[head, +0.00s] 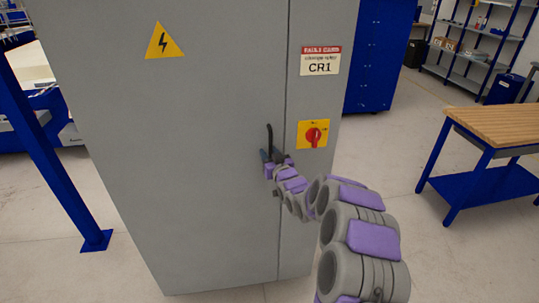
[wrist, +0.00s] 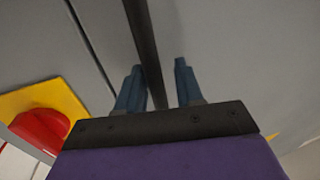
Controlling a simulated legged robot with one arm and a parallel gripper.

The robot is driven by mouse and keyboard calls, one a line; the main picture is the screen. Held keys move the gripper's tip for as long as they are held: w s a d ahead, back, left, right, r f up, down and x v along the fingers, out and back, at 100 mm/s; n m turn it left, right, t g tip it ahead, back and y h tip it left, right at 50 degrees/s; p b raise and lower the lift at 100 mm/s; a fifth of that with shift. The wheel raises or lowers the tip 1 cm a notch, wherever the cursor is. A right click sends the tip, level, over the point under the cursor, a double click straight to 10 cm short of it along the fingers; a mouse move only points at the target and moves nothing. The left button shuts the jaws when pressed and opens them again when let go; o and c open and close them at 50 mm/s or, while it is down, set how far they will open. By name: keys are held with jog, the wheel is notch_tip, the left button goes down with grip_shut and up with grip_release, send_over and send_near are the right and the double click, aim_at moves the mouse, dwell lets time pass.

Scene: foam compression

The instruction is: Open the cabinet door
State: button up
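The grey cabinet door (head: 190,150) fills the middle of the head view and looks shut, with a thin seam along its right side. A dark upright handle (head: 269,136) is on the door near that seam. My gripper (head: 272,156) is at the handle's lower part. In the wrist view, the handle (wrist: 143,40) runs between the two blue fingers of my gripper (wrist: 158,80). The fingers are apart, one on each side. The left finger is close to the handle, and a gap shows between the handle and the right finger.
A red rotary switch on a yellow plate (head: 313,134) is right of the seam; it also shows in the wrist view (wrist: 40,125). A wooden-topped workbench (head: 497,126) stands at right. A blue post (head: 50,150) stands at left. The floor before the cabinet looks clear.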

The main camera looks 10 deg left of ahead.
jog(key=shift+d, duration=0.2)
grip_shut()
